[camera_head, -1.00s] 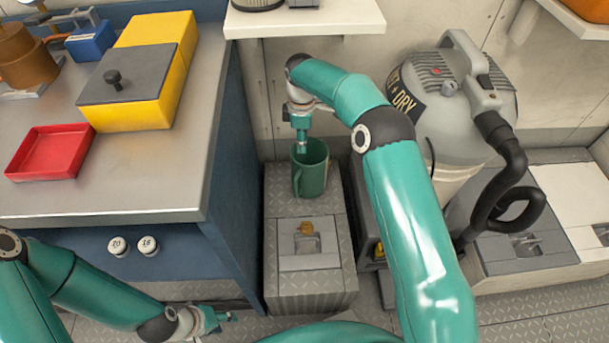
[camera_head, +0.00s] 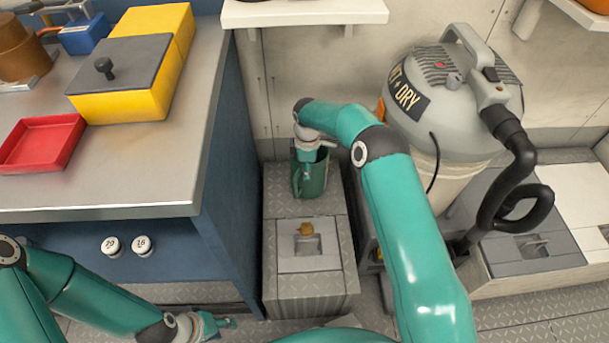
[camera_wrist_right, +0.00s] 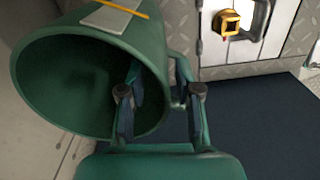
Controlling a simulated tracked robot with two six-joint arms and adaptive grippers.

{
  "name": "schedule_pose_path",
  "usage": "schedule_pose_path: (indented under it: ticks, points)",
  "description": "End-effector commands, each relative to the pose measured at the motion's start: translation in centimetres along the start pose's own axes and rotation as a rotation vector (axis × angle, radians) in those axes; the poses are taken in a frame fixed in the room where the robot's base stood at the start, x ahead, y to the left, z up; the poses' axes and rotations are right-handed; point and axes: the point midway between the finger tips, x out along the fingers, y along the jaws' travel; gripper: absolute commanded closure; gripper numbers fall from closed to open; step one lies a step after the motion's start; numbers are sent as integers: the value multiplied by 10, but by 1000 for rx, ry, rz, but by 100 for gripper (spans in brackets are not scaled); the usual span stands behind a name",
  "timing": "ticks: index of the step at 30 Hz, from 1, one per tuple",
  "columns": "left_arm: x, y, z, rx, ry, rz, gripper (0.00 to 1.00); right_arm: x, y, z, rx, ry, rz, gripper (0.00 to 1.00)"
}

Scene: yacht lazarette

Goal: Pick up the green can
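The green can (camera_head: 312,185) stands upright on a grey diamond-plate locker in the head view. It has a side handle and an open top; the right wrist view shows its wide mouth (camera_wrist_right: 60,80) close up, with a pale flat piece and a yellow strip at its rim. My right gripper (camera_head: 307,174) is lowered at the can's top. In the wrist view its fingers (camera_wrist_right: 160,98) are apart, one over the can's mouth and the other outside by the handle. Contact is unclear. My left gripper (camera_head: 226,323) is low, left of the locker, away from the can; its opening is too small to judge.
The locker (camera_head: 277,207) has a latch in front of the can. A blue workbench (camera_head: 235,190) stands close on the left, and a wet-and-dry vacuum (camera_head: 440,110) with a black hose on the right. A white shelf (camera_head: 300,14) hangs above and behind.

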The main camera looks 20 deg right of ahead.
Motion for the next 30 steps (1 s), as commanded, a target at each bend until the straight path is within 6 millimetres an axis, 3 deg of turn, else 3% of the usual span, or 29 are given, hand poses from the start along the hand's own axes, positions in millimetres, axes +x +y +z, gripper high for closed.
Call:
schedule_pose_path:
  ticks: [7, 13, 30]
  points:
    - [0, 0, 0, 0, 0, 0, 60, 2, 0, 0, 1, 1, 1, 67]
    - [0, 0, 0, 0, 0, 0, 60, 2, 0, 0, 0, 1, 1, 100]
    - [0, 0, 0, 0, 0, 0, 60, 1, 1, -1, -1, 1, 3, 100]
